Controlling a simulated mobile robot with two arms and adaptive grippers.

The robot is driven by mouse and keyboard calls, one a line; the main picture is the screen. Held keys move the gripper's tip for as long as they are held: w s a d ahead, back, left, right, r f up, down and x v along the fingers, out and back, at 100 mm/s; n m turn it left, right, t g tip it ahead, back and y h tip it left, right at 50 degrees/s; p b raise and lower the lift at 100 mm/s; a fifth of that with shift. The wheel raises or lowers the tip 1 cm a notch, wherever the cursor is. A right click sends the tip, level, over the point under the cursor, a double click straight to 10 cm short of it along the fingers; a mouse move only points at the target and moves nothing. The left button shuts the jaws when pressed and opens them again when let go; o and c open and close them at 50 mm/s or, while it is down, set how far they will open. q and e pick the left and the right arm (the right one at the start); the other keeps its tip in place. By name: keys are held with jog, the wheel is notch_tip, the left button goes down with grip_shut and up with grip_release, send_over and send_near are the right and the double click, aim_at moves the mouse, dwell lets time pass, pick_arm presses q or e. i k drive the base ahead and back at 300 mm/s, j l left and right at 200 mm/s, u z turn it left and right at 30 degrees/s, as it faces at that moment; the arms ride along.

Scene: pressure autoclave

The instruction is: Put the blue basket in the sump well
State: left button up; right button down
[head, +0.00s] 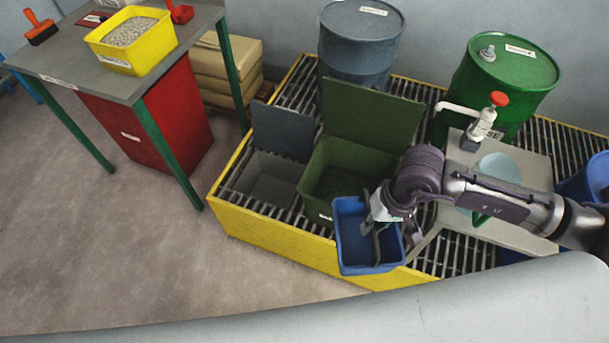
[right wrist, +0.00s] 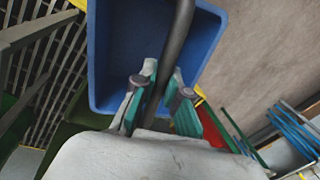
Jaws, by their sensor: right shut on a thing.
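The blue basket (head: 352,258) is an open tub with a dark bar handle. My right gripper (head: 376,232) is shut on that handle, and the basket hangs from it. In the head view the basket overlaps the yellow front edge of the grated platform, in front of the green bin. In the right wrist view the fingers (right wrist: 155,98) close around the dark bar, with the blue basket (right wrist: 100,60) beyond. A grey open well (head: 268,178) with a raised grey lid lies left of the green bin; I cannot tell whether it is the sump well. My left gripper is out of view.
The green bin (head: 345,158) stands open with its lid (head: 368,112) raised behind. A grey drum (head: 358,45), a green drum (head: 505,75) and a pump bottle (head: 484,124) stand on the platform. A table (head: 75,60) stands left; floor in front is clear.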

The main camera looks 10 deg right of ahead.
aim_at(275, 199)
jog(key=i+j+z, duration=0.15)
jog(key=j, duration=0.25)
jog(key=i+j+z, duration=0.15)
jog(key=j, duration=0.25)
jog(key=i+j+z, duration=0.2)
jog(key=j, duration=0.2)
jog(key=j+z, duration=0.15)
jog(key=j, duration=0.3)
jog(key=i+j+z, duration=0.15)
jog(key=j, duration=0.3)
